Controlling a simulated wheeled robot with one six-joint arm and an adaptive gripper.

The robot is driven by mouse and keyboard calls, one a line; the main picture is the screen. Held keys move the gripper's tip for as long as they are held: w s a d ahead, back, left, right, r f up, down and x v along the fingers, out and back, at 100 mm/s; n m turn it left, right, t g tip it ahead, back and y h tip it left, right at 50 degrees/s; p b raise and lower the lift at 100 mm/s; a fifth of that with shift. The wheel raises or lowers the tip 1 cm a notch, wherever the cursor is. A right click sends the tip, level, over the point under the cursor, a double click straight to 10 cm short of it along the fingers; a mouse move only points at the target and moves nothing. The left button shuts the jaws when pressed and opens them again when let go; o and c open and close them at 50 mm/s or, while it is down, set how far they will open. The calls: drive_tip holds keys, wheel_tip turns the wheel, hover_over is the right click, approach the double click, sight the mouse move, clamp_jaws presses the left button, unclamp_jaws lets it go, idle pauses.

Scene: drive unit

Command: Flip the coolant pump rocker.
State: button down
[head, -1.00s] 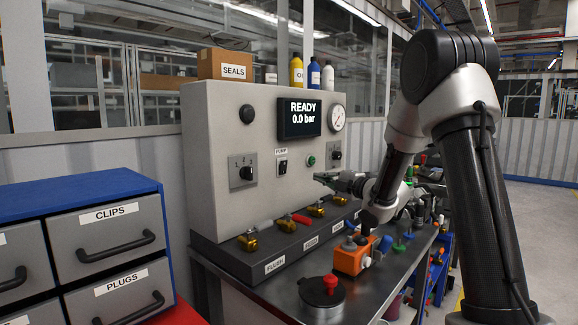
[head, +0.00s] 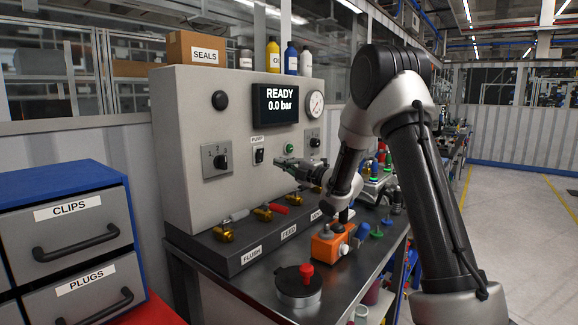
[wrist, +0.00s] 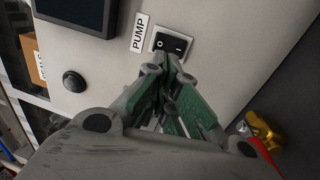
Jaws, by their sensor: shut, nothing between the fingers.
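The coolant pump rocker (head: 258,156) is a small black switch on the grey panel, under a white PUMP label (head: 257,139). In the wrist view the rocker (wrist: 172,44) shows an O mark on its left and a line mark on its right. Which side is pressed in, I cannot tell. My gripper (head: 279,162) is just right of the rocker in the head view. In the wrist view my gripper (wrist: 163,65) has its green-sided fingers together and empty, with the tips just below the rocker. Whether they touch it is unclear.
A display reading READY 0.0 bar (head: 276,104) is above. Valves, including a red-handled one (head: 275,210), line the ledge below. An orange box (head: 326,246) stands on the bench.

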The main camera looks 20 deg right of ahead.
sight(259, 153)
drive_tip(key=x, duration=0.8)
drive_tip(key=shift+w+a+r, duration=0.1)
drive_tip(key=shift+w+a, duration=0.1)
drive_tip(key=shift+w, duration=0.05)
drive_tip(key=shift+w+a+r+g, duration=0.25)
drive_tip(key=shift+w+r+g, duration=0.05)
drive_tip(key=shift+r, duration=0.05)
drive_tip(key=shift+f, duration=0.2)
drive_tip(key=shift+s+d, duration=0.1)
